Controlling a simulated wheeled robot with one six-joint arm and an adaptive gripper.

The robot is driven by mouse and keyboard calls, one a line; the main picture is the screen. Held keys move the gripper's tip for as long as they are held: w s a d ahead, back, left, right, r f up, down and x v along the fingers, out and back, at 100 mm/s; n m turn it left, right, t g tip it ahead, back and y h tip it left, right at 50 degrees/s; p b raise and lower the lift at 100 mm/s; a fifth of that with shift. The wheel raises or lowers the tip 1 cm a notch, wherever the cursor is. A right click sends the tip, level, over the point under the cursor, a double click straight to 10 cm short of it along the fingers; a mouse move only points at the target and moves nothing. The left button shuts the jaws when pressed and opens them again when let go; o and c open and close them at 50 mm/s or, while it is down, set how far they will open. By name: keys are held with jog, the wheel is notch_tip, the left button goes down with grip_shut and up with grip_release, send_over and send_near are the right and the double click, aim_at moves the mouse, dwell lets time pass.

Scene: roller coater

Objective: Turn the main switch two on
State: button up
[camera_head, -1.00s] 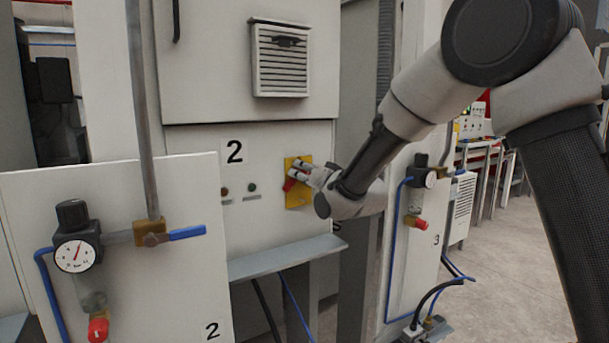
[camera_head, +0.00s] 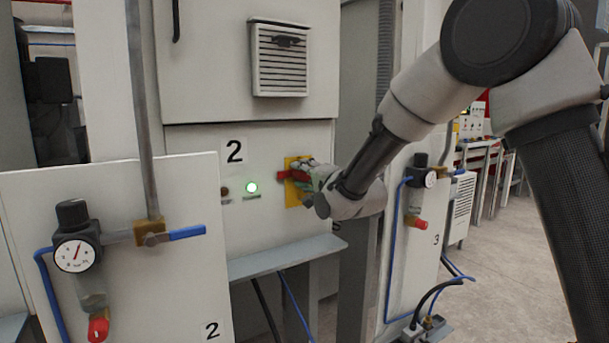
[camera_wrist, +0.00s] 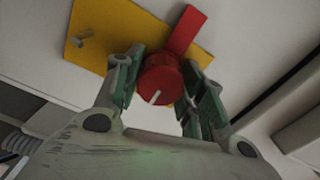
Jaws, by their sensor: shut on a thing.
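The red rotary switch (camera_head: 287,175) sits on a yellow plate (camera_head: 291,196) on the white cabinet panel marked 2. In the head view its red handle lies roughly level, partly hidden by my gripper (camera_head: 307,173). In the wrist view the round red switch knob (camera_wrist: 160,78) with a white mark is between my two fingers, and the yellow plate (camera_wrist: 110,28) is behind it. My gripper (camera_wrist: 163,75) is shut on the switch. The green lamp (camera_head: 251,187) left of the switch is lit. A dark red lamp (camera_head: 224,190) beside it is unlit.
A grey ledge (camera_head: 285,257) juts out below the switch. A white panel (camera_head: 140,285) with a gauge (camera_head: 76,255) and blue valve handle (camera_head: 188,232) stands at the left front. Another panel marked 3 (camera_head: 408,260) is at right. Open floor (camera_head: 510,270) lies further right.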

dwell(0.4)
jog(key=o, duration=1)
jog(key=shift+s, duration=0.1)
jog(key=v, duration=1.2)
